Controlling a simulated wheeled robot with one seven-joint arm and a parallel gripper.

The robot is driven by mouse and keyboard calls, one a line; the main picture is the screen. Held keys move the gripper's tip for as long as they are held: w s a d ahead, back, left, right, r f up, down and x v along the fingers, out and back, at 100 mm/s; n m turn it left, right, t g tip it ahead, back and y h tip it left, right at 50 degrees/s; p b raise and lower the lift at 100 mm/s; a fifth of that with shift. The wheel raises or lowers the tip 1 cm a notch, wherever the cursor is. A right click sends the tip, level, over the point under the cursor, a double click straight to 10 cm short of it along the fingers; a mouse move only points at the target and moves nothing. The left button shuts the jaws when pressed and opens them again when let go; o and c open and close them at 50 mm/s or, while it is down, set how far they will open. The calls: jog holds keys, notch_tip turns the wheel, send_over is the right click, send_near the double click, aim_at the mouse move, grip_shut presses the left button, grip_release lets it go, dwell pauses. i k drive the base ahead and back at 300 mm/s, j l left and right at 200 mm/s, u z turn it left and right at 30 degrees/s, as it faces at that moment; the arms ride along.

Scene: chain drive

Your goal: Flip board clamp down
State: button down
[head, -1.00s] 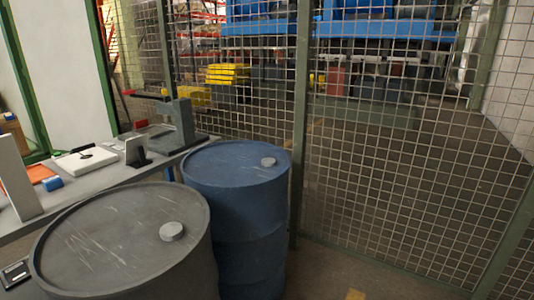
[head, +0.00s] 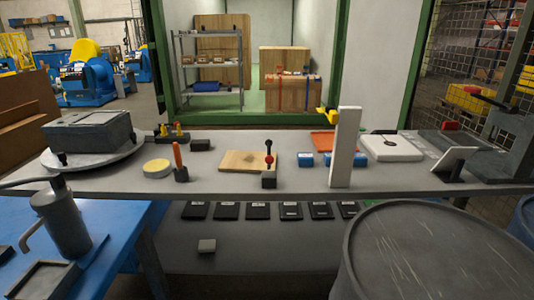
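A light wooden board (head: 242,161) lies flat on the grey bench, near the middle of the head view. At its front right corner is what looks like the board clamp (head: 268,181), a small dark block. A thin lever with a dark knob and a red knob (head: 268,158) stands upright above it. Whether the clamp presses on the board is too small to tell. My gripper is not in view.
A tall white post (head: 345,148) stands right of the board. An orange-handled tool (head: 180,162) and a yellow disc (head: 157,168) are left of it. A grey drum (head: 440,250) stands front right. A blue table (head: 120,225) is at front left.

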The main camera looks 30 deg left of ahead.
aim_at(269, 159)
jog(key=i+j+u, duration=0.1)
jog(key=u, duration=0.3)
jog(key=i+u, duration=0.45)
jog(key=i+l+u, duration=0.1)
jog(key=u, duration=0.3)
jog(key=i+l+u, duration=0.15)
jog(key=u, duration=0.3)
